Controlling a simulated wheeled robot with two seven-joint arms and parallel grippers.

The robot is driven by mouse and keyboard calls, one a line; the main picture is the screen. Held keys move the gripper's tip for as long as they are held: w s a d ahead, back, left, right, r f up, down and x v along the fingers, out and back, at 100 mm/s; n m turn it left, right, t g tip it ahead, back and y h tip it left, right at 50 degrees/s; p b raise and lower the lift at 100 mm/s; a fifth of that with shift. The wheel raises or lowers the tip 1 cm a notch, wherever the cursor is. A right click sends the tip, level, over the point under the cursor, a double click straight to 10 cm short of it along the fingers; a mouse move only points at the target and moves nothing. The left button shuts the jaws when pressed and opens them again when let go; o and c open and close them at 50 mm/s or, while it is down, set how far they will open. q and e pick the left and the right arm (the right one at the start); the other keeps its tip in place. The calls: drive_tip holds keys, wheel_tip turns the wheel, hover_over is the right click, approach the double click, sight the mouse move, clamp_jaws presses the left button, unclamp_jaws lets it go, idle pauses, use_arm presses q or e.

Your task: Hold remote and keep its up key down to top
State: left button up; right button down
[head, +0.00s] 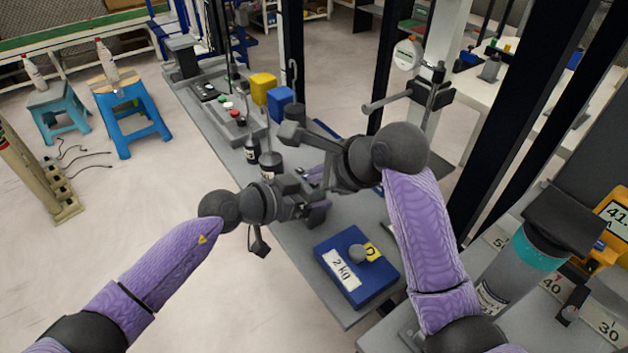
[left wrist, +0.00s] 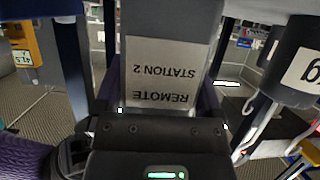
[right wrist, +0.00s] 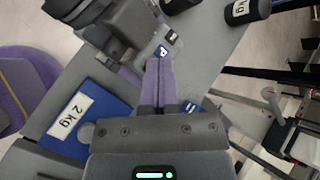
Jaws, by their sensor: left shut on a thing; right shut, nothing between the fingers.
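The grey remote (left wrist: 172,25) fills the middle of the left wrist view, with an upside-down white label reading REMOTE STATION 2. My left gripper (left wrist: 155,92) is shut on it, a purple finger on each side. In the head view my left gripper (head: 314,205) is over the bench and the arms hide most of the remote. My right gripper (right wrist: 159,64) is shut and empty. Its fingertips are close to a blue key mark with a white P (right wrist: 161,51) at the remote. I cannot tell whether they touch or press it.
A blue 2 kg block (head: 357,285) with a grey knob and yellow tag lies on the grey bench (head: 236,163) below my grippers. A black post (head: 292,45) rises behind.

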drive_tip(key=shift+r, duration=0.1)
idle(0.5)
drive_tip(key=shift+r, duration=0.6)
drive_tip(key=shift+r, duration=2.55)
